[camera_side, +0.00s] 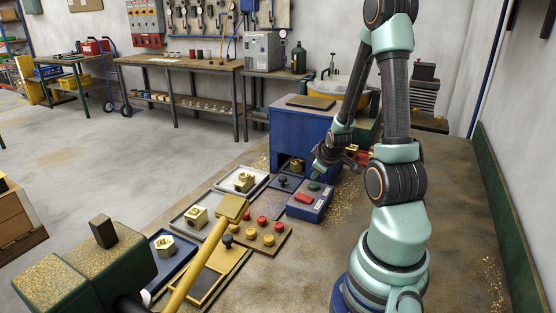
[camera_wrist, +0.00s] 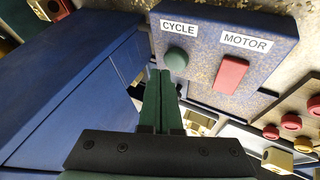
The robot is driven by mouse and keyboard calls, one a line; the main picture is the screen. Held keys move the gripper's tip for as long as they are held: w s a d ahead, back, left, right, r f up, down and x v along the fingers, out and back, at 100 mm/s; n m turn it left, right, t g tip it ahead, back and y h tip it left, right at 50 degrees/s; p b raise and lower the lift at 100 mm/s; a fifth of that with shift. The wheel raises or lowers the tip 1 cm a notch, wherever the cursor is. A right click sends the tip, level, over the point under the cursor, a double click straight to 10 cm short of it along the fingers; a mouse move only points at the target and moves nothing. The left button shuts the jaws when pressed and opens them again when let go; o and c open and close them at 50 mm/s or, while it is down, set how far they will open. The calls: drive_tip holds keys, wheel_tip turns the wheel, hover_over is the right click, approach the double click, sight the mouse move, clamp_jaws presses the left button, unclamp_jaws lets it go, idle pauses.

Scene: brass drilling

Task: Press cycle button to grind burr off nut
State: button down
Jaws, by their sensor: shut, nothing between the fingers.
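The blue control box (camera_side: 308,208) stands on the bench in front of the blue machine (camera_side: 300,130). In the wrist view it carries a round green button (camera_wrist: 177,59) labelled CYCLE and a red switch (camera_wrist: 231,75) labelled MOTOR. My gripper (camera_wrist: 160,72) is shut and empty, its green fingertips right beside the green button. In the side view my gripper (camera_side: 318,167) points down just above the box's green button (camera_side: 314,186); I cannot tell whether it touches. Brass nuts (camera_side: 244,182) (camera_side: 196,217) (camera_side: 165,246) sit in trays; I cannot make out any burr.
A board with red and yellow knobs (camera_side: 262,236) lies left of the control box. A yellow bar (camera_side: 205,255) and a green block machine (camera_side: 85,268) stand at front left. The bench right of my arm is clear but for brass shavings.

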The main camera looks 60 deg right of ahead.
sight(315, 186)
drive_tip(key=shift+f, duration=0.1)
drive_tip(key=shift+f, duration=0.35)
drive_tip(key=shift+f, duration=0.5)
idle(0.8)
drive_tip(key=shift+r, duration=0.95)
drive_tip(key=shift+r, duration=2.5)
